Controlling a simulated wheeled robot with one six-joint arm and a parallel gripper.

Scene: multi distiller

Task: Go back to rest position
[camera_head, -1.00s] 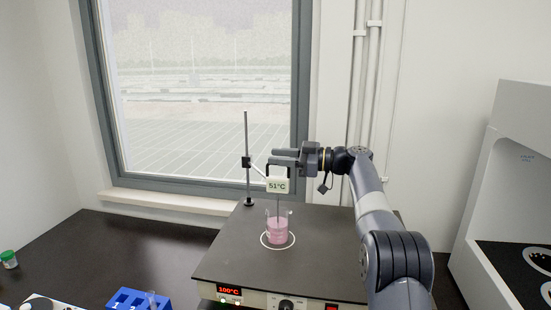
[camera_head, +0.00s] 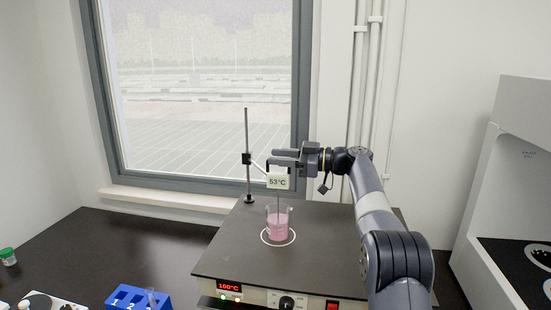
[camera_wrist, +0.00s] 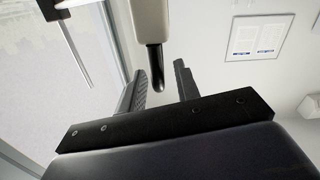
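My gripper (camera_head: 285,157) is level above the hot plate (camera_head: 230,255), by the thermometer's head. In the wrist view its two fingers (camera_wrist: 160,90) are apart. The black handle (camera_wrist: 155,65) of a pale body, which appears to be the thermometer, shows near the gap between them, with no clear contact. The thermometer (camera_head: 278,182) reads 53°C and hangs upright by the stand (camera_head: 247,135). Its probe goes down into a glass beaker (camera_head: 279,222) of pink liquid, inside the white ring on the plate. The hot plate's red display reads 100°C.
A blue rack (camera_head: 125,297) and a green-capped vial (camera_head: 8,257) are on the dark bench (camera_head: 130,245) at left. A white cabinet (camera_head: 520,130) stands at right. A window (camera_head: 200,90) and wall pipes (camera_head: 367,80) are behind. The air left of the stand is clear.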

